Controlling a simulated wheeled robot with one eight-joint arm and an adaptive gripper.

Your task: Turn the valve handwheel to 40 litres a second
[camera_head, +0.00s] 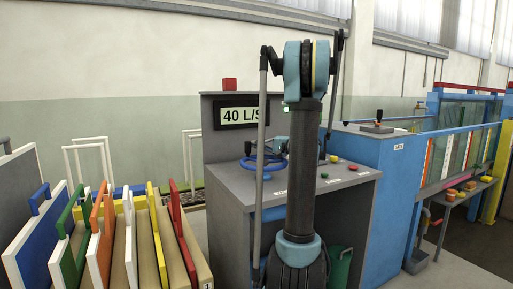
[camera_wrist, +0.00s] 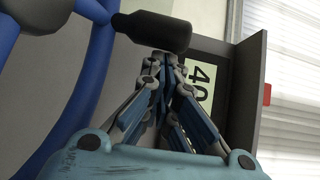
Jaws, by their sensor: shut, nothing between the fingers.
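In the head view my arm mostly hides the gripper.
The grey console (camera_head: 235,205) carries red and green buttons on its right. Coloured gate boards (camera_head: 120,235) stand at lower left. A blue cabinet (camera_head: 385,190) stands at right, beside the glass flume (camera_head: 465,140).

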